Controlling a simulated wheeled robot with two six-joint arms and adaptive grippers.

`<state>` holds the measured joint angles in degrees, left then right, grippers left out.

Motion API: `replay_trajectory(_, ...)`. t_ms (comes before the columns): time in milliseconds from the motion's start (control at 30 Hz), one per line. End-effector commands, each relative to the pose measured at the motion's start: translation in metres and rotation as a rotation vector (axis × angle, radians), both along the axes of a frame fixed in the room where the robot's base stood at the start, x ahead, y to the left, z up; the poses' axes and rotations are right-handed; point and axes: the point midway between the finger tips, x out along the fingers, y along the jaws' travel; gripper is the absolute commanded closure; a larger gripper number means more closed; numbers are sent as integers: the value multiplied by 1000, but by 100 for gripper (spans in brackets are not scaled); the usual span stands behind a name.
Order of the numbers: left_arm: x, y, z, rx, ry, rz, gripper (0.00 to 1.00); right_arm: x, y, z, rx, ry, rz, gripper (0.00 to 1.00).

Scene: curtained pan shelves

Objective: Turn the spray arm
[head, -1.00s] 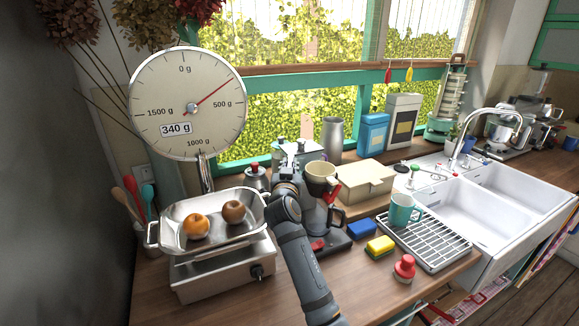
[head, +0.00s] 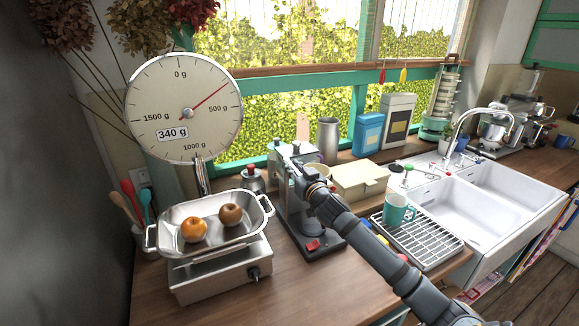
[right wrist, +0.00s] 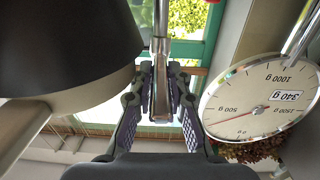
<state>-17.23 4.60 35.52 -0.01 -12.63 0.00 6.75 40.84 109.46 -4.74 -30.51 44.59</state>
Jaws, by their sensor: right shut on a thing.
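The coffee maker (head: 305,215) stands on the wooden counter, right of the scale, with a red switch on its dark base. My right gripper (head: 292,157) is at its top, by the cream filter holder (head: 318,170). In the right wrist view my right gripper (right wrist: 160,85) is shut on a slim shiny metal bar, which looks like the spray arm (right wrist: 160,45). In the head view the spray arm is mostly hidden by my gripper. My right arm covers part of the filter holder and the jug area. My left gripper is not in view.
The scale (head: 217,270) with a steel pan and two fruits stands close on the left. A cream box (head: 361,180), a rack (head: 425,243) with a teal mug (head: 398,209) and the sink are on the right. The front counter is clear.

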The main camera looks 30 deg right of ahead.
Motion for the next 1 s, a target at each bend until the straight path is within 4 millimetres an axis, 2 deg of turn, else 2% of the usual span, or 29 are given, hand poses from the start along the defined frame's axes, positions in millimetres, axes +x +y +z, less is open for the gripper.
replay_trajectory(300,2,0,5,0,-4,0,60,0,-5,-2,1,3,78,100)
replay_trajectory(700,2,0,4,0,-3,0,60,0,-5,-2,1,3,83,100)
replay_trajectory(733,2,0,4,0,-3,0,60,0,-5,-2,1,3,83,79)
replay_trajectory(800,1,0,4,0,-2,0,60,0,-5,-2,1,3,83,70)
replay_trajectory(867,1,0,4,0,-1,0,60,0,-5,-2,1,2,83,62)
replay_trajectory(1000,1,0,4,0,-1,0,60,0,-5,-1,1,1,84,60)
